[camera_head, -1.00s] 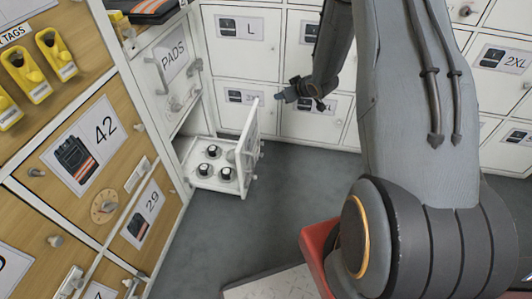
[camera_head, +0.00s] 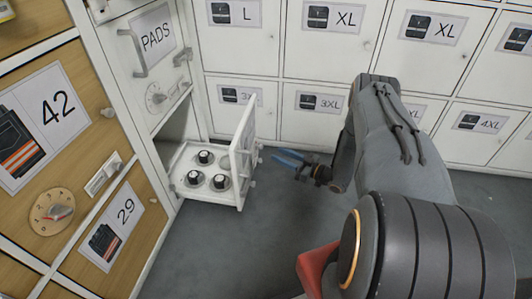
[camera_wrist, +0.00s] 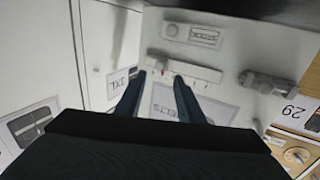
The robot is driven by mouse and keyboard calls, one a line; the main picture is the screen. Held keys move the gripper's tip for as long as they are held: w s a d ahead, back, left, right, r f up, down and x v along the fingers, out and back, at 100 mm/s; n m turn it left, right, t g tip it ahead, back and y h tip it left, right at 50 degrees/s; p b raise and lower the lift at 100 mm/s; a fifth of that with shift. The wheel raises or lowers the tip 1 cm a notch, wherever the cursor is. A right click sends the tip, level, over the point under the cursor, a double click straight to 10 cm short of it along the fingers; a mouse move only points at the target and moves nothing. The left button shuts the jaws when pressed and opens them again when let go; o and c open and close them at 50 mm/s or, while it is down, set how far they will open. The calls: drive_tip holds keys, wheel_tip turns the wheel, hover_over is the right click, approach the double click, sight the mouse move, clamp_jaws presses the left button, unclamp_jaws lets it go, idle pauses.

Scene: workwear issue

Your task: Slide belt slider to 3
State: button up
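In the wrist view, the belt slider (camera_wrist: 190,69) is a pale horizontal rail on a white panel, seen upside down beside the BELTS label (camera_wrist: 180,103). I cannot read the scale numbers. My gripper (camera_wrist: 160,75) is open, its two dark blue fingers pointing at the rail; contact cannot be told. In the head view, my gripper (camera_head: 280,158) is just right of the white drawer front (camera_head: 243,150); the slider face is hidden there.
The pulled-out drawer (camera_head: 210,194) holds several black-topped round items. A bar handle (camera_wrist: 268,83) juts from the panel in the wrist view. The PADS door (camera_head: 155,40) and wooden lockers (camera_head: 150,215) stand left. Grey floor (camera_head: 235,255) is open below.

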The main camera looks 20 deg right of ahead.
sight(259, 147)
drive_tip(key=b+x, duration=0.2)
drive_tip(key=x, duration=0.5)
drive_tip(key=shift+w+b, duration=0.2)
drive_tip(key=shift+b, duration=0.1)
drive_tip(key=shift+a, duration=0.1)
clamp_jaws()
